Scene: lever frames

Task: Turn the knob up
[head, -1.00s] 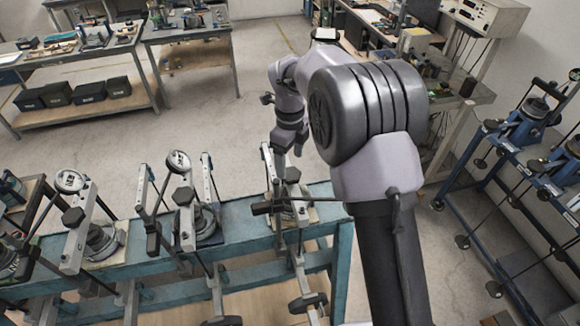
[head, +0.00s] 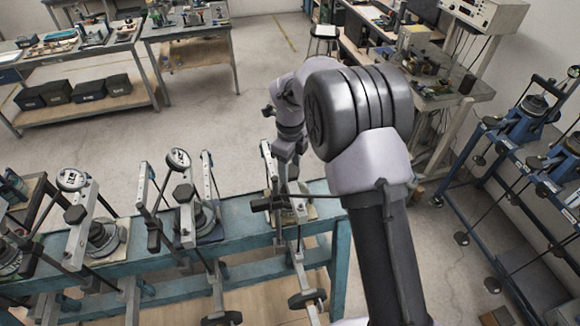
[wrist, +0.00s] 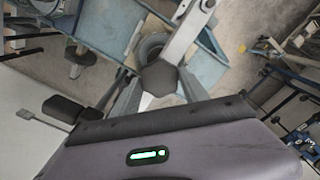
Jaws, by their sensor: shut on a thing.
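The knob (wrist: 160,77) is a dark hexagonal piece on a pale metal lever bar, seen in the wrist view. My gripper (wrist: 159,92) has one finger on each side of the knob and is shut on it. In the head view my gripper (head: 288,168) reaches down to the rightmost lever frame (head: 269,166) on the teal bench. The knob is mostly hidden there by my gripper.
Other lever frames with round dials (head: 178,159) stand along the teal bench (head: 245,217) to the left. Blue lever units (head: 525,128) stand on a rack at the right. Worktables (head: 190,35) are at the back, with open floor (head: 120,150) between.

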